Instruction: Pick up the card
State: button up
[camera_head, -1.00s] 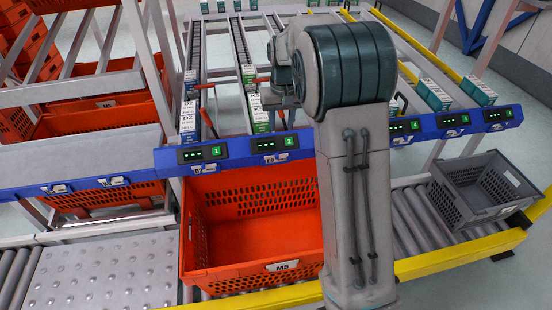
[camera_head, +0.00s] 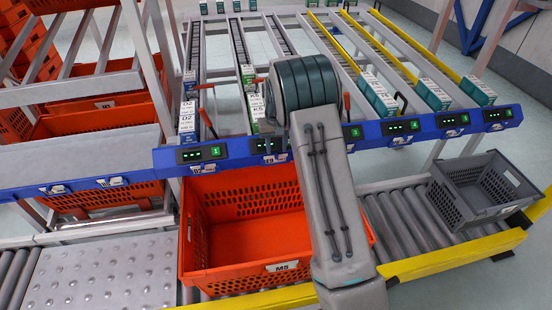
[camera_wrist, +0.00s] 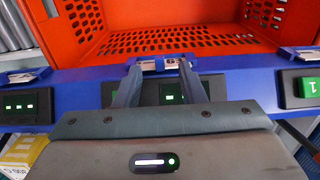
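Small white cards sit in holders along the front of the blue rail. In the wrist view, one such card (camera_wrist: 172,64) shows at the rail edge, between or just beyond my fingertips. My gripper (camera_wrist: 159,68) is open, with its two dark fingers apart on either side of that holder. I cannot tell whether the fingers touch it. In the head view my arm hides the gripper and most of this spot on the rail.
An orange tote (camera_head: 196,235) marked M5 stands on the conveyor below the blue rail (camera_head: 340,148). A grey crate (camera_head: 438,200) stands at the right. Lit displays (camera_head: 202,153) line the rail. Several boxes (camera_head: 188,118) sit in the lanes behind it.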

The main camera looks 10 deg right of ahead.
aim_at(276, 156)
jog(key=shift+f, duration=2.65)
grip_shut()
jog(key=shift+r, duration=0.1)
jog(key=shift+r, duration=0.5)
jog(key=r, duration=0.3)
jog(key=shift+s+d+r, duration=0.2)
jog(key=shift+d, duration=0.1)
jog(key=s+d+r+b, duration=0.1)
jog(key=s+d+r, duration=0.5)
jog(key=s+d, duration=0.1)
jog(key=shift+s+d+r, duration=0.25)
jog(key=shift+s+d, duration=0.05)
jog(key=shift+s, duration=0.2)
